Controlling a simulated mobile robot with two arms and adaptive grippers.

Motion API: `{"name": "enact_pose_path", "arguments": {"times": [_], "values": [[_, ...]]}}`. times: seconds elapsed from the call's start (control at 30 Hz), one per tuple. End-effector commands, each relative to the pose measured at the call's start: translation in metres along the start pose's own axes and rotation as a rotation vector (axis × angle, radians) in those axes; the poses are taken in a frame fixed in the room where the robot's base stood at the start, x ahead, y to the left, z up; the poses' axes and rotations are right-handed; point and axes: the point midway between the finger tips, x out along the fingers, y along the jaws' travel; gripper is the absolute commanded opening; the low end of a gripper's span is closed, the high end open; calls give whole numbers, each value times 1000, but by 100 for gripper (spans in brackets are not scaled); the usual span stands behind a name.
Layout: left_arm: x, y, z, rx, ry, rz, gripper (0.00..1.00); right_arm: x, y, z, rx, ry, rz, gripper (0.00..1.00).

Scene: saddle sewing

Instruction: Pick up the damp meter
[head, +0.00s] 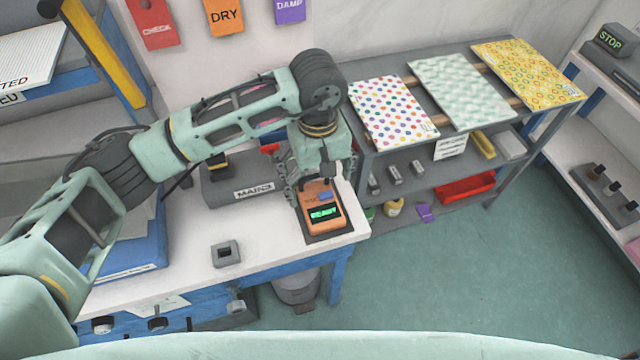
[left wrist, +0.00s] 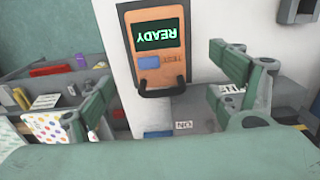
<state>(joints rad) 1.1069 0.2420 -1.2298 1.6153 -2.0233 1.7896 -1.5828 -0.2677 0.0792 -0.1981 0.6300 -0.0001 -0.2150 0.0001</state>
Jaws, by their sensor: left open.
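The damp meter (head: 324,222) is an orange handheld box with a green lit screen, a blue button and a dark handle. It lies on a dark pad at the right end of the white bench. In the left wrist view the meter (left wrist: 158,62) is upside down, its screen reading READY. My left gripper (head: 317,178) is open just above the handle end of the meter. In the left wrist view its fingers (left wrist: 155,98) stand apart on either side of the meter, with visible gaps. My right gripper is not in view.
A grey box marked MAINS (head: 240,184) stands behind and left of the meter. A small grey block (head: 226,254) lies on the bench (head: 185,275). A shelf unit with patterned boards (head: 460,92) stands to the right. Green floor (head: 450,270) is open there.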

Motion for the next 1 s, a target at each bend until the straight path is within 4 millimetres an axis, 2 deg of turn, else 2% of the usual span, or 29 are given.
{"name": "enact_pose_path", "arguments": {"times": [0.07, 0.3, 0.4, 0.5, 0.6, 0.77, 0.87, 1.0], "values": [[7, -1, 1, 0, -3, -5, 84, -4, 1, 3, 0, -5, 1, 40], [32, 1, 2, -1, -6, -3, 84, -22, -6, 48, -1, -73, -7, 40], [45, 2, 2, -2, -7, -4, 84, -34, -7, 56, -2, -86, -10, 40], [61, 3, 2, -1, -6, -3, 84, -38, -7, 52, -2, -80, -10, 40], [71, 3, 2, 0, -4, -2, 84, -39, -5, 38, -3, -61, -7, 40], [76, 4, 1, 1, -2, 0, 84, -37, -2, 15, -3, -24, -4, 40], [76, 4, 1, 1, -2, 0, 84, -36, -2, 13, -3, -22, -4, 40], [75, 4, 1, 0, -2, 0, 73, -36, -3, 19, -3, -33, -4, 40]]}}
